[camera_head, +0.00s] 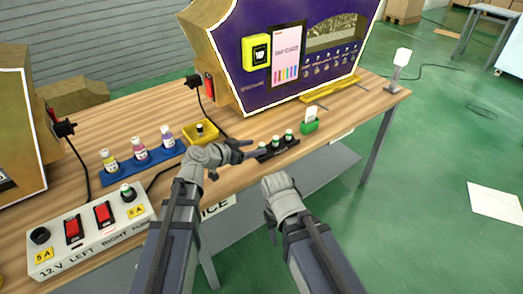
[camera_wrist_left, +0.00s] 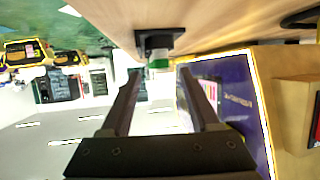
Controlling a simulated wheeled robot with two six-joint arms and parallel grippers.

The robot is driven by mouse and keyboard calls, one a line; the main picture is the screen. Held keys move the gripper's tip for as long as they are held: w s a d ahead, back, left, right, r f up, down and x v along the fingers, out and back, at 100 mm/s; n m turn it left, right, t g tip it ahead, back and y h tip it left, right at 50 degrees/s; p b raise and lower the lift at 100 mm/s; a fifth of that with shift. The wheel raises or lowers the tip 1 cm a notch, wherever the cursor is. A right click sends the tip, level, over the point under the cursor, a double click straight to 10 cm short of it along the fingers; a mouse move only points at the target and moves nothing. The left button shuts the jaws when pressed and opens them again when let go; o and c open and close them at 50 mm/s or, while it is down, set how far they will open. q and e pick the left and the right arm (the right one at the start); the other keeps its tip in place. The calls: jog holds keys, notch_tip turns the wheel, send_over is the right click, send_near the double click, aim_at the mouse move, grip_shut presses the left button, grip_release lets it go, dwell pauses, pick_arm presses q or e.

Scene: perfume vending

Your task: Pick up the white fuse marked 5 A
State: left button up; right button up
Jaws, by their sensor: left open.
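My left gripper (camera_head: 250,150) is open and empty at the rack's left end.
A blue tray (camera_head: 142,158) holds three bottles. The purple machine (camera_head: 232,65) stands behind.

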aim_at(262, 144)
pick_arm(q)
jog(key=b+x, duration=0.2)
jog(key=x, duration=0.3)
jog(key=shift+w+a+f, duration=0.1)
jog(key=shift+f, duration=0.1)
grip_shut()
dwell(0.3)
